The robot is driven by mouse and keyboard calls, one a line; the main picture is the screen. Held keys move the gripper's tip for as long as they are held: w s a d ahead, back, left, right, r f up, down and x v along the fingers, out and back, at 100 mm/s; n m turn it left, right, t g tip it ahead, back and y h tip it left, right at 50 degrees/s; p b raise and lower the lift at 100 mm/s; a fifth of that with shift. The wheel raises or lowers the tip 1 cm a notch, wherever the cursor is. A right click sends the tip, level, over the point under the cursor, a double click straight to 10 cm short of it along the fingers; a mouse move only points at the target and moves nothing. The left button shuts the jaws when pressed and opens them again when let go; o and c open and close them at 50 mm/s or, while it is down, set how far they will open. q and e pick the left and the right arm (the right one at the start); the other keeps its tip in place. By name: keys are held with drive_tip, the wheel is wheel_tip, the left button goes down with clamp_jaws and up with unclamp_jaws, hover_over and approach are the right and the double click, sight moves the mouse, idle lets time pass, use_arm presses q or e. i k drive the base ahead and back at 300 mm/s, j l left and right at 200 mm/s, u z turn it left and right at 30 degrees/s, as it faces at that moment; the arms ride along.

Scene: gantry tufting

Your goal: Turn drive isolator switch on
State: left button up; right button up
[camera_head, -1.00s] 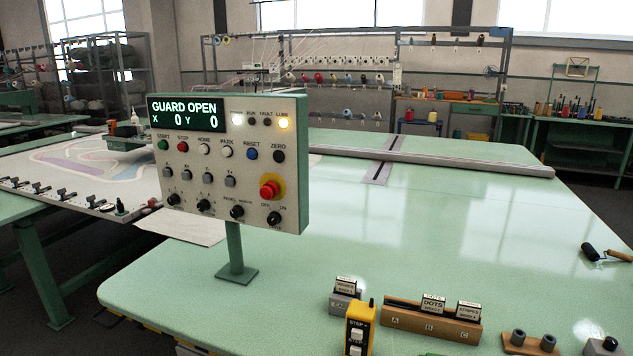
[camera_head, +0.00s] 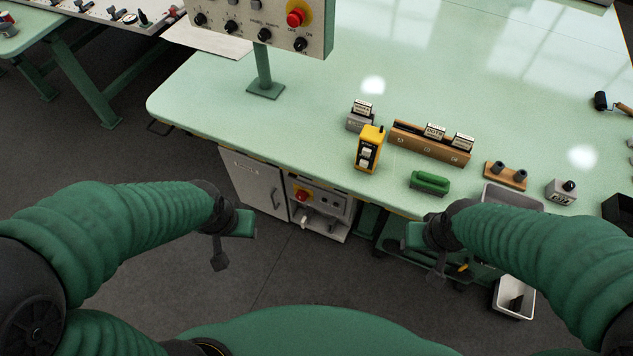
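My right gripper (camera_head: 424,257) is right of the unit, near the table's front edge. Neither is seen holding anything; their finger gaps are not clear.
A white cabinet door (camera_head: 256,188) stands left of the unit. On the table (camera_head: 230,110) are a yellow pendant (camera_head: 369,149), a wooden card rack (camera_head: 428,143), a green-handled tool (camera_head: 430,182) and a grey tray (camera_head: 512,196). Open floor (camera_head: 285,280) lies between my arms.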

sight(301, 195)
drive_tip(key=k+j+u, duration=0.15)
drive_tip(key=j+u, duration=0.7)
drive_tip(key=u, duration=0.15)
drive_tip(key=k, duration=0.05)
